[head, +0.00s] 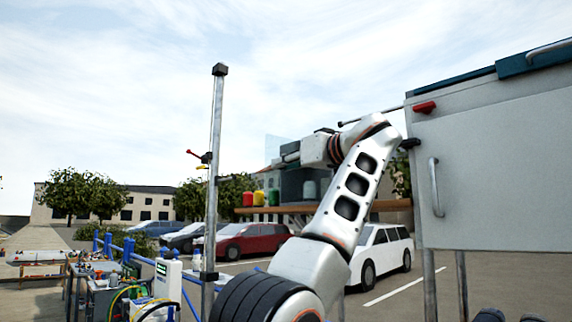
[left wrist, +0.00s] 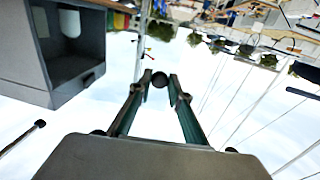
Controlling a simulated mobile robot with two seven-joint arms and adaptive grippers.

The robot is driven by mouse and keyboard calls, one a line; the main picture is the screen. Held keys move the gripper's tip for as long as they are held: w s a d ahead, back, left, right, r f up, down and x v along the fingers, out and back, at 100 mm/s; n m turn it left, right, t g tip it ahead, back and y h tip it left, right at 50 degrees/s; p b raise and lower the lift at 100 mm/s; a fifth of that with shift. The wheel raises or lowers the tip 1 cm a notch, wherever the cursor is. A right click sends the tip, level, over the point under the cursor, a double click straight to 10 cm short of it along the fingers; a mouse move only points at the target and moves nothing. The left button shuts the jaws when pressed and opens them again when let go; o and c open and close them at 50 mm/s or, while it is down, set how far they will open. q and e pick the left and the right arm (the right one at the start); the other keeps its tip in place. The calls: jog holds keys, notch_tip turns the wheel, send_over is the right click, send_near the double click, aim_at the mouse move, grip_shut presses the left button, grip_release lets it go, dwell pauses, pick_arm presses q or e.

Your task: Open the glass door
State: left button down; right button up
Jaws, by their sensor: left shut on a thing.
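A faint bluish see-through pane (head: 272,146), which looks like the glass door, stands just above my left gripper in the head view. My left gripper (head: 264,167) is beside the upper left of a grey cabinet (head: 291,187). In the left wrist view, which is upside down, the fingers (left wrist: 159,82) close on a small dark round knob (left wrist: 159,78). The cabinet's open box (left wrist: 28,70) shows at upper left there, with a white jar (left wrist: 69,22) inside. The pane's edges and hinge are not clear, so I cannot tell its exact angle. My right gripper is out of view.
The cabinet stands on a wooden shelf (head: 385,205) with red, yellow and green jars (head: 259,198). A metal post (head: 213,170) rises left of the gripper. A large white cabinet (head: 500,170) with a handle (head: 435,187) fills the right side.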

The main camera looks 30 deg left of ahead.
pick_arm(q)
jog(key=shift+d+g, duration=0.3)
dwell(0.5)
jog(key=c, duration=1.8)
grip_release()
jog(key=shift+c, duration=0.2)
jog(key=shift+a, duration=0.1)
